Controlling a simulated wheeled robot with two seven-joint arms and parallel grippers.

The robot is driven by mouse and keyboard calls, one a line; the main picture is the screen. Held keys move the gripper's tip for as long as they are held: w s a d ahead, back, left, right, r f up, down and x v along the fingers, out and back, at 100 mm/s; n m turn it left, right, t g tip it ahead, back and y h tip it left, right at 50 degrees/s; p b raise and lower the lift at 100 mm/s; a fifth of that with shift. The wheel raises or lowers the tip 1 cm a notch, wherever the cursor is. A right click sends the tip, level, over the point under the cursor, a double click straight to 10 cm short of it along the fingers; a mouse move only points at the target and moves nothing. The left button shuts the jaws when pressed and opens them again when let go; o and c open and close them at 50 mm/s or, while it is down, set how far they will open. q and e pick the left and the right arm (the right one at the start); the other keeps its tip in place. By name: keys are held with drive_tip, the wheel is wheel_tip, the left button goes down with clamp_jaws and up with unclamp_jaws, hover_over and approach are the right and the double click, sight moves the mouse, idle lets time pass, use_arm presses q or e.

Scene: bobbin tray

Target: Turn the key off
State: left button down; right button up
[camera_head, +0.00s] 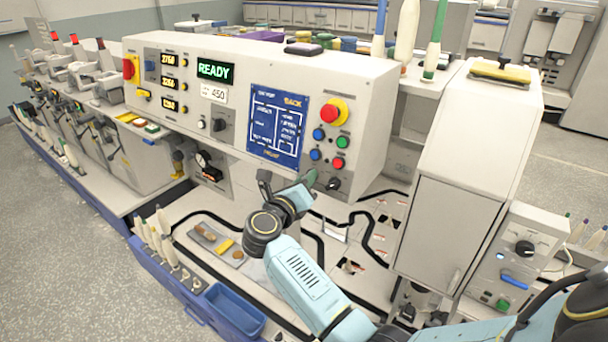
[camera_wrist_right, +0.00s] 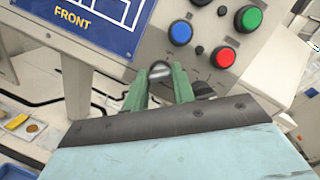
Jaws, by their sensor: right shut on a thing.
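My right gripper (camera_head: 302,183) is at the lower right of the grey machine's front panel, below a blue button. In the right wrist view its two green fingertips (camera_wrist_right: 160,85) are shut on a small rounded grey metal piece, the key (camera_wrist_right: 160,70), as far as I can tell. The key's shape and turn angle are mostly hidden by the fingers, and in the head view the gripper covers it. A black knob (camera_head: 333,184) sits just right of the gripper, under the red button. My left gripper is not in view.
The control panel (camera_head: 225,100) carries a lit READY display (camera_head: 215,71) and a blue diagram plate (camera_head: 275,127). A large red stop button (camera_head: 330,112) and several small coloured buttons are close above the gripper. A blue bin (camera_head: 234,308) and a grey tray (camera_head: 213,244) lie below left.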

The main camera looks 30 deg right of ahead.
drive_tip(key=shift+r+n+y+p, duration=0.1)
drive_tip(key=shift+n+y+p, duration=0.65)
drive_tip(key=shift+n+p, duration=1.7)
drive_tip(key=shift+r+n+y+p, duration=0.1)
drive_tip(key=shift+n+y+p, duration=0.65)
drive_tip(key=shift+n+p, duration=1.7)
drive_tip(key=shift+n+b, duration=0.5)
drive_tip(key=shift+n, duration=0.2)
drive_tip(key=o, duration=1)
